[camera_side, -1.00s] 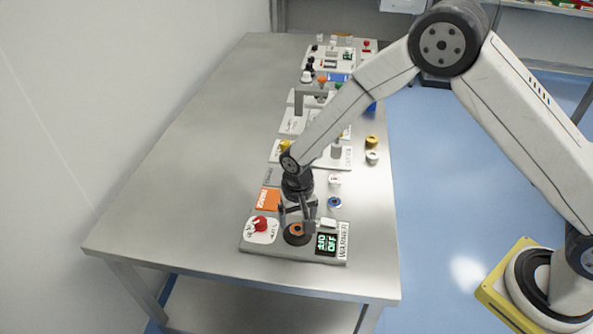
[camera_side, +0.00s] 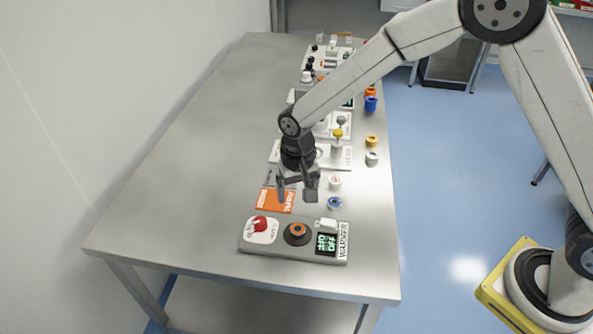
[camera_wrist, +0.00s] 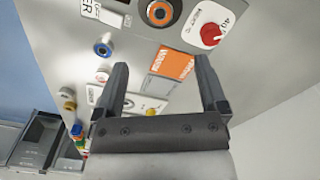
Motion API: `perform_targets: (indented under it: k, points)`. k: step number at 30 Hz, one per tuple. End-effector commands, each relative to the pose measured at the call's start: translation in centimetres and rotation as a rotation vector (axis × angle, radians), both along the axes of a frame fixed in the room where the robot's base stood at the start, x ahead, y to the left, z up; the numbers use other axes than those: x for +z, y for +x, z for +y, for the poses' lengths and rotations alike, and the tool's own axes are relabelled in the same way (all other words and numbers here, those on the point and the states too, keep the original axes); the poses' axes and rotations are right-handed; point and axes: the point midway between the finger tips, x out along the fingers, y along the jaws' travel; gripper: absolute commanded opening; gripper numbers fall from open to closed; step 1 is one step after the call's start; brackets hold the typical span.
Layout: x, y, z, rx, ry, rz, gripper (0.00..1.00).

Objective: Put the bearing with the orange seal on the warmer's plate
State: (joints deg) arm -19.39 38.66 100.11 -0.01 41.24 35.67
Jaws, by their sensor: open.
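The bearing with the orange seal (camera_side: 297,230) sits on the round dark plate of the warmer (camera_side: 256,247), near the front end of the table. It also shows at the top of the wrist view (camera_wrist: 160,13). The warmer's red knob (camera_side: 259,223) is to the left of the bearing and its green-lit display (camera_side: 326,243) is to the right. My gripper (camera_side: 297,198) is open and empty, raised above the table behind the warmer. In the wrist view its two fingers (camera_wrist: 160,90) are spread with nothing between them.
An orange card (camera_side: 276,205) lies behind the warmer. A bearing with a blue seal (camera_side: 334,203) and one with a red-marked seal (camera_side: 335,182) stand along the right side. More panels and parts line the table farther back. The table's left half is bare.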

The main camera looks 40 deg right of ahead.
Motion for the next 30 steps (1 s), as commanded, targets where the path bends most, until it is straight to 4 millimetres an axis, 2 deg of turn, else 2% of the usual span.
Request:
perform_targets:
  k: [11, 16, 23, 30]
  points:
    - [0.0, 0.0, -0.1, 0.001, 0.001, -0.001, 0.92]
    - [0.7, -0.6, -1.2, 0.014, 0.004, -0.014, 0.92]
    - [2.9, -3.0, -5.2, 0.068, 0.013, -0.061, 0.92]
    - [5.0, -7.8, -10.4, 0.155, 0.009, -0.134, 0.92]
